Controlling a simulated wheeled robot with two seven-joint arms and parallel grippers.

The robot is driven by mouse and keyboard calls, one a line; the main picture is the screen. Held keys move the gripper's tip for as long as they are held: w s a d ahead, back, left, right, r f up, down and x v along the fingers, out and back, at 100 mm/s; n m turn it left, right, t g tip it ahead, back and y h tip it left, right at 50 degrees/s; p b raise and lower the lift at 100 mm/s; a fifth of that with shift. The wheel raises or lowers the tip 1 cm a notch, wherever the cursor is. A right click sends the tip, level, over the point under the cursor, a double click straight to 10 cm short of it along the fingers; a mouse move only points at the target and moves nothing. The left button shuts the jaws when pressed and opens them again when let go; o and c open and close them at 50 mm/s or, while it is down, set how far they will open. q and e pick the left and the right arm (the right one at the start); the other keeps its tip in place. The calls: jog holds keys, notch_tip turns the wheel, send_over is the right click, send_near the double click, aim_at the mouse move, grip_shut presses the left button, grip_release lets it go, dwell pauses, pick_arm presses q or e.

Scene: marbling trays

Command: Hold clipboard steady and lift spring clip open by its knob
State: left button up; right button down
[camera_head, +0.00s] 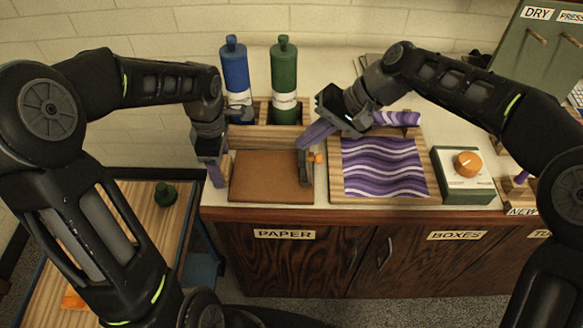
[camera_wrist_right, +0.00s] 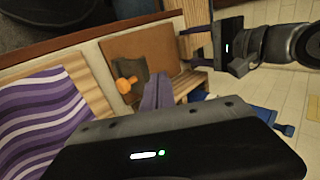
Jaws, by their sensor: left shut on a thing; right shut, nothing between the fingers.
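The brown clipboard (camera_head: 265,178) lies flat on the counter; it also shows in the wrist view (camera_wrist_right: 150,45). A grey spring clip (camera_head: 304,170) sits along its right edge, with an orange knob (camera_head: 316,157) sticking out to the right. The knob shows clearly in the wrist view (camera_wrist_right: 126,85). I cannot tell whether the clip is lifted. My left gripper (camera_head: 217,172) is shut on the clipboard's left edge. My right gripper (camera_head: 308,141) is shut and empty, just behind and above the clip; its purple fingers (camera_wrist_right: 154,92) appear close to the knob in the wrist view.
A blue bottle (camera_head: 235,72) and a green bottle (camera_head: 284,85) stand in a wooden rack behind the clipboard. A wooden board with purple wavy paper (camera_head: 385,168) lies to the right. Beyond it is a green box with an orange dial (camera_head: 468,163). The counter's front edge is close.

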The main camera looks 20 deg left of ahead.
pick_arm(q)
jog(key=shift+d, duration=0.15)
pick_arm(e)
jog(key=shift+a+r, duration=0.2)
jog(key=shift+r, duration=0.2)
jog(key=shift+r, duration=0.15)
pick_arm(q)
jog(key=shift+d, duration=0.1)
pick_arm(e)
jog(key=v, duration=1.1)
jog(key=shift+d+r, duration=0.3)
jog(key=shift+w, duration=0.1)
pick_arm(q)
jog(key=o, duration=1.6)
jog(key=shift+w, duration=0.1)
jog(key=shift+o, duration=0.2)
